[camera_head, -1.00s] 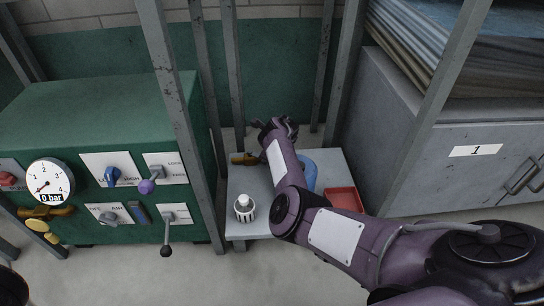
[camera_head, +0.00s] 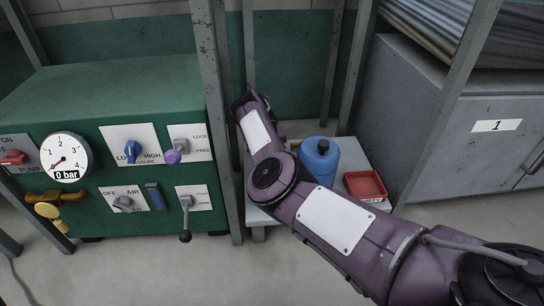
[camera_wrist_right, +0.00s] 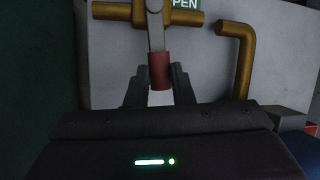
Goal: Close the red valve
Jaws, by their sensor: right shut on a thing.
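The valve's red handle (camera_wrist_right: 159,72) shows in the right wrist view, on a grey lever (camera_wrist_right: 155,30) that runs down from a brass pipe (camera_wrist_right: 112,12). A green sign (camera_wrist_right: 186,4) beside the pipe shows the letters "PEN". My right gripper (camera_wrist_right: 160,85) is shut on the red handle, one dark finger on each side of it. In the head view my right arm reaches across from the lower right to the post. The right gripper and the valve are hidden there. My left gripper is in neither view.
A green panel (camera_head: 95,90) with a gauge (camera_head: 66,158), knobs and levers stands at left. A grey post (camera_head: 211,100) rises beside it. A blue bottle (camera_head: 320,160) and red tray (camera_head: 365,186) sit on the low shelf. A grey cabinet (camera_head: 420,135) is at right.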

